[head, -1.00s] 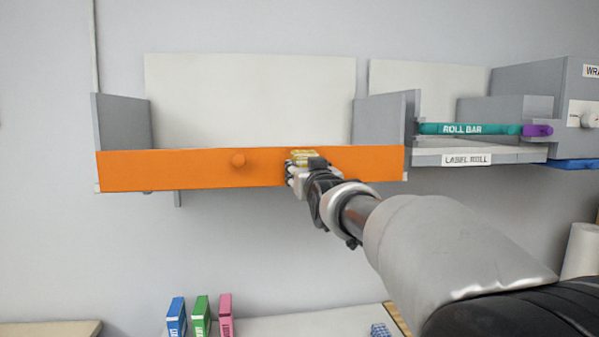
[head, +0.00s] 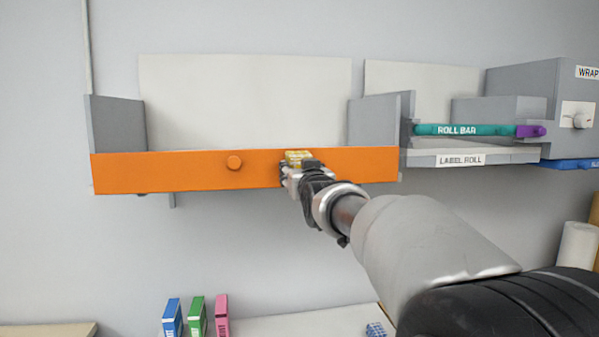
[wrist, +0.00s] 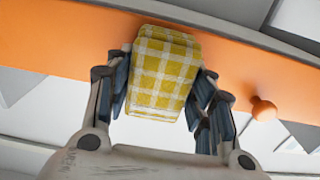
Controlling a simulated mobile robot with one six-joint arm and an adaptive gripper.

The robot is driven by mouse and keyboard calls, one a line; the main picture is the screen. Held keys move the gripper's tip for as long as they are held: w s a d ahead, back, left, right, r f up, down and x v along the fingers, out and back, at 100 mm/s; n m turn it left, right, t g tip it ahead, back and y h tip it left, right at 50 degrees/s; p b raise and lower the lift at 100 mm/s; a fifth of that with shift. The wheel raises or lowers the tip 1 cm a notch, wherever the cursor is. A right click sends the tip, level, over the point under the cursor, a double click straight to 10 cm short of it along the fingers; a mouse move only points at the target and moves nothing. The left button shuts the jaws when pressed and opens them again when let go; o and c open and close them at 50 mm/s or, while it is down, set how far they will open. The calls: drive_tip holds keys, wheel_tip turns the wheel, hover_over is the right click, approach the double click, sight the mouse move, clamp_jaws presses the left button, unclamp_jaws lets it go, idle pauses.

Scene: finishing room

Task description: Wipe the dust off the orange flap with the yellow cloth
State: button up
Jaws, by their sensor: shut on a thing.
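The orange flap (head: 140,173) stands upright across the front of a grey wall bay, with a round orange knob (head: 234,163) near its middle. The flap and knob also show in the wrist view, the flap (wrist: 60,42) behind the cloth and the knob (wrist: 263,109) to the right. My gripper (head: 296,168) is shut on the yellow checked cloth (wrist: 162,75), a folded pad between the fingers. The cloth also shows at the flap's upper edge in the head view (head: 298,156), right of the knob. I cannot tell whether it touches the flap. No dust is discernible.
To the right are a teal roll bar (head: 465,130) with a purple end, a label roll shelf (head: 440,159) and a grey wrap unit (head: 545,85). Below stand blue, green and pink boxes (head: 196,316). The wall beneath the flap is clear.

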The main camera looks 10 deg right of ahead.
drive_tip(key=shift+w, duration=0.3)
drive_tip(key=shift+d, duration=1)
drive_tip(key=d+p, duration=0.2)
drive_tip(key=p, duration=0.1)
drive_tip(key=shift+p, duration=0.3)
drive_tip(key=shift+a, duration=0.1)
